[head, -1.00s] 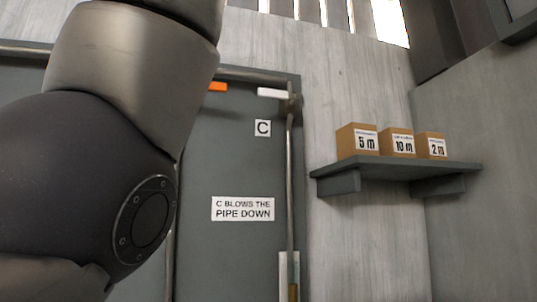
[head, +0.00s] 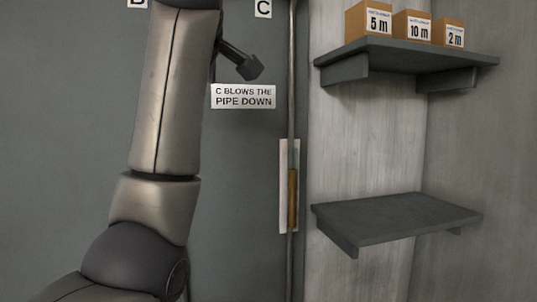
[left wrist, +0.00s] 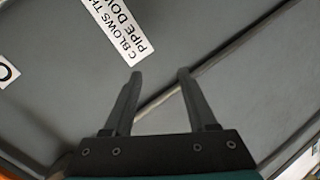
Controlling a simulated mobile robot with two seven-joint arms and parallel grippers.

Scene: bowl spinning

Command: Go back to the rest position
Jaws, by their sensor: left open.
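My left arm rises upright in the left half of the head view. Its dark gripper (head: 242,64) sticks out at the upper right of the forearm, just above the sign "C BLOWS THE PIPE DOWN" (head: 243,96). In the left wrist view my left gripper (left wrist: 160,74) has its two fingers spread apart with nothing between them. The grey panel (left wrist: 225,85) and part of the same sign (left wrist: 125,30) lie beyond the fingers. My right gripper is in neither view.
A vertical pipe with a gauge-like strip (head: 292,200) runs beside the grey panel. On the right an upper shelf (head: 410,60) holds cardboard boxes marked 5 m (head: 369,20), 10 m (head: 413,27) and 2 m (head: 448,34). The lower shelf (head: 395,218) is empty.

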